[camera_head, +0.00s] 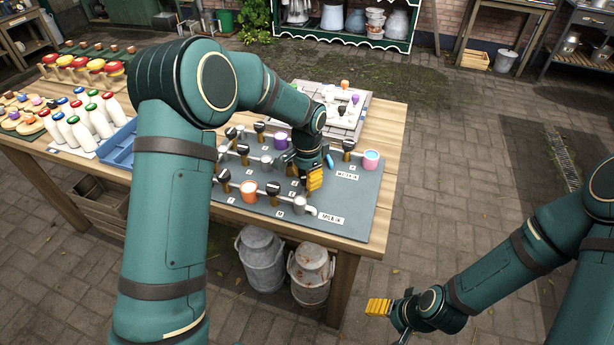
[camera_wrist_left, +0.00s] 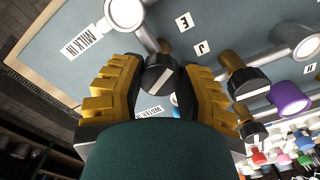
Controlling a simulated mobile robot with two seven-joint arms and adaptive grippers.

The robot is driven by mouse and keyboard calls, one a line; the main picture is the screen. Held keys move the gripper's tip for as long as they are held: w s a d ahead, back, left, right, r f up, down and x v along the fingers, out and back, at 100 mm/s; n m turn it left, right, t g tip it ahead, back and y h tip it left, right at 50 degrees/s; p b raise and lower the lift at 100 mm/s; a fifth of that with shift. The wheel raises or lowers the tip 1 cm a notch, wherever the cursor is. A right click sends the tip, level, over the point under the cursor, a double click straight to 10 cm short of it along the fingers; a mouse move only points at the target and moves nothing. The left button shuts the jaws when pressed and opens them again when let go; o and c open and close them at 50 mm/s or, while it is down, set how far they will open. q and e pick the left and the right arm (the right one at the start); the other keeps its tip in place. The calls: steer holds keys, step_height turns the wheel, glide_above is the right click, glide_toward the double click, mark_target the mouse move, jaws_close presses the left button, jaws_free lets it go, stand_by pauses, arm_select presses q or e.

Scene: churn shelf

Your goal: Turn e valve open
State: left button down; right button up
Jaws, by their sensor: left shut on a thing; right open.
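The grey valve board (camera_head: 355,215) lies on the wooden table and carries pipes and several black valve knobs with white pointer lines. In the left wrist view, my left gripper (camera_wrist_left: 158,88) has its yellow fingers on either side of one black valve knob (camera_wrist_left: 160,74), shut on it. An E label (camera_wrist_left: 184,22) and a J label (camera_wrist_left: 202,47) lie close to this knob. In the head view, my left gripper (camera_head: 314,179) is over the board's middle and hides the held knob. My right gripper (camera_head: 385,308) is open, empty and away from the table.
Another valve knob (camera_wrist_left: 248,83) and a purple cup (camera_wrist_left: 289,98) are close beside the left fingers. An orange cup (camera_head: 249,191) and a pink-rimmed cup (camera_head: 371,160) are on the board. Milk bottles (camera_head: 82,126) stand left.

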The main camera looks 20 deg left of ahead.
arm_select(q)
steer(key=n, duration=0.6)
steer(key=shift+p, duration=0.3)
steer(key=n+p, duration=0.1)
steer(key=n, duration=0.5)
steer(key=shift+n, duration=0.3)
steer(key=c, duration=0.5)
jaws_free()
step_height(320, 180, up, 12)
stand_by(0.5)
